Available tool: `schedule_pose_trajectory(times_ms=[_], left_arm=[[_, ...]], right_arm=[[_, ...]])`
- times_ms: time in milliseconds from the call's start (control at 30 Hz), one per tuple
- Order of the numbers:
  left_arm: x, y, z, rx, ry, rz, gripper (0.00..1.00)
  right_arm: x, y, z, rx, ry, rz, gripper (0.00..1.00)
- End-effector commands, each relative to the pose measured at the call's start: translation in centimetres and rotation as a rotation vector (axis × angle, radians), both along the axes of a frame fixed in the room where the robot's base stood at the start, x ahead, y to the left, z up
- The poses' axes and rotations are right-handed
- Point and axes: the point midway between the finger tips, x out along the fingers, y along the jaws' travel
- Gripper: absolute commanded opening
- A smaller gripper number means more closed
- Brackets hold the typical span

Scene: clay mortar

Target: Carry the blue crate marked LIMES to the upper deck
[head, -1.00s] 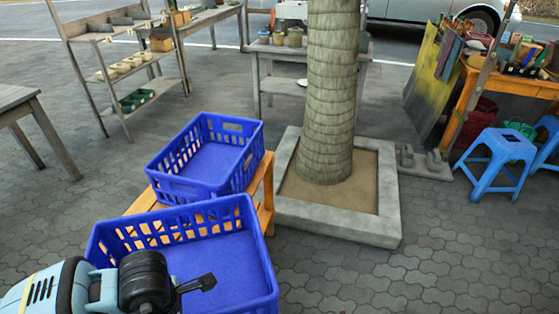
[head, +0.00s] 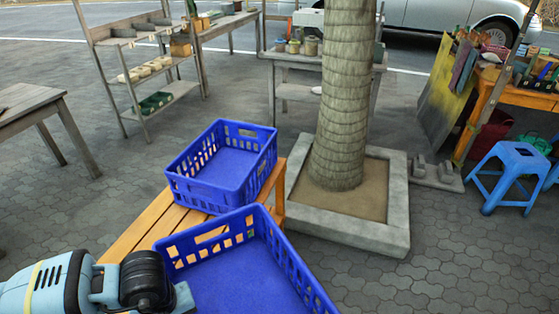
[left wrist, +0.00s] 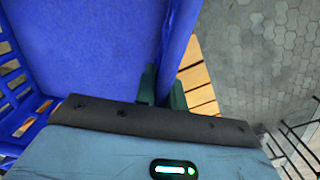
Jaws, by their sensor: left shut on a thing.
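Two blue slatted crates show in the head view, both empty, with no LIMES marking readable on either. The near blue crate (head: 240,282) is at the bottom, cut off by the frame edge. The far blue crate (head: 221,167) rests on a slatted wooden bench (head: 150,232). In the left wrist view my left gripper (left wrist: 162,88) is shut on a wall of the near blue crate (left wrist: 95,45), one finger on each side. In the head view my left arm is at the lower left, and its fingertips are hidden. My right gripper is not in view.
A palm trunk (head: 345,100) stands in a square stone planter (head: 350,232) right of the bench. A shelf rack (head: 140,75) and a grey table (head: 35,105) stand left. A blue stool (head: 515,165) is at the right. Open paving lies between them.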

Motion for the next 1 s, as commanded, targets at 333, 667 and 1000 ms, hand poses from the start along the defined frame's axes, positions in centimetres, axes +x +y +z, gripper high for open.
schedule_pose_trajectory(times_ms=[333,667,1000], left_arm=[[-0.1,0.9,0.9,-0.008,-0.015,-0.364,0.00],[-0.3,1.2,0.9,-0.008,-0.015,-0.466,0.00],[-0.3,1.1,0.9,-0.009,-0.015,-0.465,0.00]], right_arm=[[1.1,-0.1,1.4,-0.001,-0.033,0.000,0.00],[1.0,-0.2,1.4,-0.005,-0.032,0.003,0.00],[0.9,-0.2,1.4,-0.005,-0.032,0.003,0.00]])
